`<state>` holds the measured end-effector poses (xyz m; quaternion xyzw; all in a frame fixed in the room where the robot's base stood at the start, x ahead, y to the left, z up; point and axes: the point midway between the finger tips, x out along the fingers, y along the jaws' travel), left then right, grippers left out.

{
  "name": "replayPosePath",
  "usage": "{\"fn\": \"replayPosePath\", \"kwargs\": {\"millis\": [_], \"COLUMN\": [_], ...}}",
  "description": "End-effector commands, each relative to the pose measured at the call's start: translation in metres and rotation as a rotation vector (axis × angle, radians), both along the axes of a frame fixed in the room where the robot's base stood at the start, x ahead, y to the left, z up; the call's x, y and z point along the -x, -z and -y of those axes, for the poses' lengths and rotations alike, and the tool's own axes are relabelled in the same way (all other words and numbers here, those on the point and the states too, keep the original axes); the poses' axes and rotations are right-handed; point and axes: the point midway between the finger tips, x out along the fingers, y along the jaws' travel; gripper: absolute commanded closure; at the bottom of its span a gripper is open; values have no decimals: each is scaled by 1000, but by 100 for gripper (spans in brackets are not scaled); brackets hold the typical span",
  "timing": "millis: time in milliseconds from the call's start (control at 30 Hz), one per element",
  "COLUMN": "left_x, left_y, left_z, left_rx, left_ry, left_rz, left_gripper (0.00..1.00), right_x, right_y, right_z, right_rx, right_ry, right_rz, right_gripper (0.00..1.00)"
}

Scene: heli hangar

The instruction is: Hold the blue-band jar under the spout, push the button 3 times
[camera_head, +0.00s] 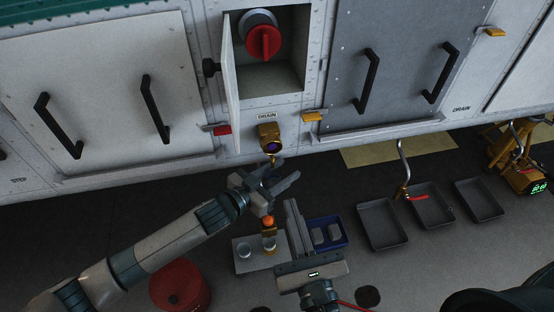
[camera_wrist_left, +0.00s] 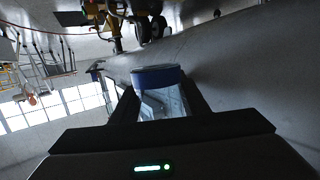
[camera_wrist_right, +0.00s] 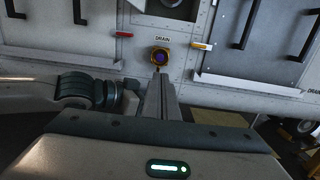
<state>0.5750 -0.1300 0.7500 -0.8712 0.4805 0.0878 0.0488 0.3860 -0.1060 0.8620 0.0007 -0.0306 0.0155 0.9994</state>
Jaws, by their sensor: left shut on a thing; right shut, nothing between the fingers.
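The blue-band jar (camera_wrist_left: 162,103) is clear with a blue band at its end. In the left wrist view it sits between the two fingers of my left gripper (camera_wrist_left: 162,100), which is shut on it. In the head view my left gripper (camera_head: 280,182) is just below the gold drain fitting (camera_head: 268,132), and I cannot make out the jar there. The fitting has a dark purple round button (camera_head: 273,146) and a small spout (camera_head: 271,159) under it. My right gripper (camera_head: 294,207) is shut and empty, lower than the left one, its fingers pointing toward the drain panel.
A pale tray (camera_head: 246,265) with clear jars stands on the floor below, near a red drum (camera_head: 180,287). A blue bin (camera_head: 330,232) and grey trays (camera_head: 382,224) lie to the right. An open hatch door (camera_head: 230,75) and red handle (camera_head: 263,42) are above the drain.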

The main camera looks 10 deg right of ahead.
Motion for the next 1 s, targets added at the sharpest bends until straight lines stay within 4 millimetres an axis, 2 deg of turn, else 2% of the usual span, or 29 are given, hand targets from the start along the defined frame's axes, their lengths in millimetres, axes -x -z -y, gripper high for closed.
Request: {"fn": "replayPosePath", "kwargs": {"millis": [267,467,667,1000], "left_x": [0,0,0,0], "left_y": [0,0,0,0], "left_z": [0,0,0,0], "left_rx": [1,1,1,1], "left_ry": [0,0,0,0], "left_rz": [1,1,1,1], "left_gripper": [82,82,82,82], "right_x": [-1,-9,-29,-76], "right_y": [0,-1,-3,-6], "right_z": [0,0,-1,-2], "right_rx": [0,0,0,1], "right_ry": [0,1,0,-1], "right_rz": [0,1,4,3], "right_gripper": [100,100,100,100]}}
